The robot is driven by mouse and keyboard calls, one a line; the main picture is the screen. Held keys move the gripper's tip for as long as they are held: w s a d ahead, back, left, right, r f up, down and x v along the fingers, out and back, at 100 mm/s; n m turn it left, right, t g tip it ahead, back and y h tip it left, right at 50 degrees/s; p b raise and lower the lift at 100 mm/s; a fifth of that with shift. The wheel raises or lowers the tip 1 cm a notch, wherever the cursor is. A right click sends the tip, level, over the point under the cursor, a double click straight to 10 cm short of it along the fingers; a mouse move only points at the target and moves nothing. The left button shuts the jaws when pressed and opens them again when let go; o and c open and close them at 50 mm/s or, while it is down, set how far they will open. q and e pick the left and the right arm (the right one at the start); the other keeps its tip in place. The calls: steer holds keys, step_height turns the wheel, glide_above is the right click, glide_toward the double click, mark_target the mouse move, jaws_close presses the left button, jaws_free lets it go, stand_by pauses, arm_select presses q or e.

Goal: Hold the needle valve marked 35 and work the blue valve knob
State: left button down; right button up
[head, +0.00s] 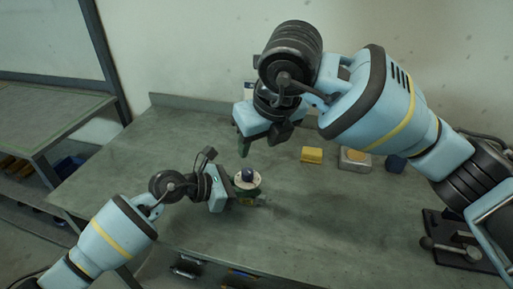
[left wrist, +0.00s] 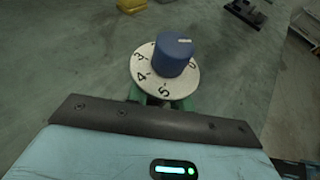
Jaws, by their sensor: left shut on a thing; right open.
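The needle valve (head: 247,188) stands on the table with a green body, a white numbered dial and a blue knob (head: 248,173) on top. In the left wrist view the blue knob (left wrist: 174,55) has a white pointer mark, and the dial (left wrist: 183,84) shows numbers such as 4 and 5. No 35 is readable. My left gripper (head: 238,197) is shut on the valve's green body, below the dial; its fingertips are mostly hidden. My right gripper (head: 262,143) is open and empty, above and behind the valve, apart from the knob.
A yellow block (head: 312,155), a grey box with a yellow top (head: 355,160) and a dark blue object (head: 396,163) stand at the back right. A black fixture (head: 452,240) is at the right. The table (head: 330,215) is clear right of the valve.

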stand_by(0.3)
arm_select(q)
steer(key=c, duration=1.1)
jaws_free()
steer(key=shift+c, duration=0.2)
steer(key=shift+a, duration=0.1)
steer(key=v, duration=1.2)
steer(key=shift+s, duration=0.1)
